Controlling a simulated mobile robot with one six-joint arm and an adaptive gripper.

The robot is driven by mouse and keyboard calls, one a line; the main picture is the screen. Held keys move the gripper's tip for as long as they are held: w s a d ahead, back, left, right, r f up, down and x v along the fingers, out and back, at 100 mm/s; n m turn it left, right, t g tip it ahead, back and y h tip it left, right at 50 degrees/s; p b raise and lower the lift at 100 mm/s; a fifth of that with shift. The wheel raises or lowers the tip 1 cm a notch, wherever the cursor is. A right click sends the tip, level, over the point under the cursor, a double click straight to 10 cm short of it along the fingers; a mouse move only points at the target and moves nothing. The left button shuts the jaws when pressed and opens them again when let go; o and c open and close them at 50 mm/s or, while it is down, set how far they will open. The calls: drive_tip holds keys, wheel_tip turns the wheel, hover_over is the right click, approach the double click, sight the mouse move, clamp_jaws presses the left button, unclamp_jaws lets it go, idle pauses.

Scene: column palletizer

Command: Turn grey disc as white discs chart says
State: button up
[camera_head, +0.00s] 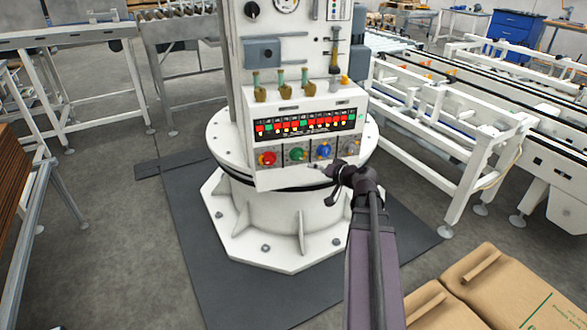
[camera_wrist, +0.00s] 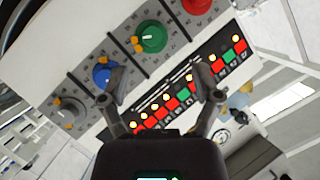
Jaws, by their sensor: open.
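The grey disc (camera_head: 349,149) is the rightmost of a row of coloured discs on the white panel; in the wrist view the grey disc (camera_wrist: 69,112) is at lower left, with a small orange mark at its rim. A black chart strip (camera_head: 305,123) with red and green squares and pale round spots runs above the discs; it also shows in the wrist view (camera_wrist: 172,95). The spots' pattern is too small to read surely. My gripper (camera_head: 318,172) is open and empty in front of the panel's lower right; in the wrist view its fingers (camera_wrist: 162,88) frame the strip, apart from the grey disc.
Red (camera_head: 267,158), green (camera_head: 297,154) and blue (camera_head: 323,151) discs sit left of the grey disc. Handles (camera_head: 282,85) stick out above the strip. Cardboard boxes (camera_head: 510,290) lie at lower right, and a conveyor (camera_head: 450,110) stands right of the column.

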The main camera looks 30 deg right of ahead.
drive_tip(key=a+r+n+g+y+p, duration=0.1)
drive_tip(key=a+n+g+p, duration=0.1)
drive_tip(key=a, duration=0.7)
drive_tip(key=g+p, duration=0.1)
drive_tip(key=p, duration=0.1)
drive_tip(key=shift+s+a+r+g+p, duration=0.2)
drive_tip(key=shift+g+p, duration=0.1)
drive_tip(key=shift+p, duration=0.1)
drive_tip(key=shift+a, duration=0.1)
drive_tip(key=s+a+f+n+g+h, duration=0.1)
drive_tip(key=s+a+f+g+h, duration=0.1)
drive_tip(key=s+a+f+g, duration=0.3)
drive_tip(key=s+a+f+n+g+h, duration=0.1)
drive_tip(key=s+a+g, duration=0.15)
drive_tip(key=a, duration=0.45)
drive_tip(key=s+a+f+n+g+h, duration=0.1)
drive_tip(key=s+a+f+g+h, duration=0.15)
drive_tip(key=s+a, duration=0.3)
wheel_tip(320, 180, up, 20)
drive_tip(key=p, duration=2)
drive_tip(key=shift+w+a+y, duration=0.15)
drive_tip(key=shift+w+y, duration=0.05)
drive_tip(key=shift+y, duration=0.15)
drive_tip(key=shift+f, duration=0.1)
